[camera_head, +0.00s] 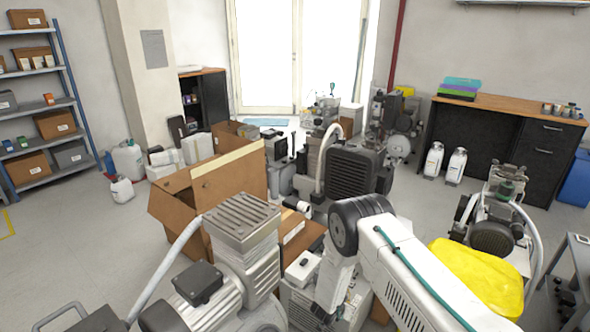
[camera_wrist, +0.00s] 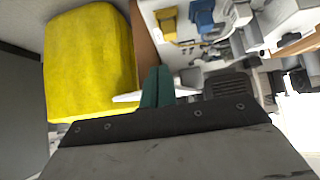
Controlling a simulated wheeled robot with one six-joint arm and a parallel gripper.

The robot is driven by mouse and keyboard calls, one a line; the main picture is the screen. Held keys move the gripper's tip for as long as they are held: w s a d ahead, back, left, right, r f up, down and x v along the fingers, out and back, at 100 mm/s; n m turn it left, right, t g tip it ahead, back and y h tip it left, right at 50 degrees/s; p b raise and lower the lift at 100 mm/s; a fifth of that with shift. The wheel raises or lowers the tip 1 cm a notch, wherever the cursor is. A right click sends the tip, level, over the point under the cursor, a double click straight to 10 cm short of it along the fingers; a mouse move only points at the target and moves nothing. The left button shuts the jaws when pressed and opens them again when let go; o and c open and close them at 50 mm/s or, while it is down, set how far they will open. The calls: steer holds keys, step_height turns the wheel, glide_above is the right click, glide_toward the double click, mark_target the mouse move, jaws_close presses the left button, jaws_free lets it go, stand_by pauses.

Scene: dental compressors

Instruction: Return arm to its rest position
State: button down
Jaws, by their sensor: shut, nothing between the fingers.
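My arm, white with a dark round joint and a green cable, reaches in from the lower right in the head view, above the crowded compressors. My gripper (camera_wrist: 158,88) shows in the wrist view as short dark green fingers pressed together beyond a dark bar. It is shut and empty. In the head view I cannot make out its fingertips. A yellow object (camera_wrist: 90,65) is beside the fingers on the left in the wrist view, apparently apart from them.
A grey compressor (camera_head: 225,275) and an open cardboard box (camera_head: 235,180) stand left of my arm. A yellow cover (camera_head: 478,275) lies to its right. A dark ribbed compressor (camera_head: 352,172) stands behind. A desk (camera_head: 500,108) is at back right. Clear floor lies at left.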

steer(key=s+a+n+g+y, duration=0.2)
steer(key=s+a+g+y, duration=0.2)
steer(key=s+a, duration=0.25)
steer(key=s+a+r+n+g+y, duration=0.1)
steer(key=s+r, duration=0.2)
steer(key=r, duration=0.6)
steer(key=s+r+n+g+y, duration=0.1)
steer(key=s+r+g, duration=0.1)
steer(key=r, duration=0.6)
steer(key=s+a+r+n+g+y, duration=0.1)
steer(key=s+r+y, duration=0.15)
steer(key=r, duration=0.65)
steer(key=s+d+r+h, duration=0.1)
steer(key=s+d+r, duration=0.4)
steer(key=s+r, duration=0.5)
steer(key=s+d+r+n+t+h, duration=0.1)
steer(key=s+d+r, duration=0.5)
steer(key=s+r, duration=0.4)
steer(key=s+d+r+n+t+h, duration=0.1)
steer(key=s+d+r, duration=0.4)
steer(key=s+r, duration=0.5)
steer(key=shift+d+r, duration=0.35)
steer(key=shift+r, duration=2.85)
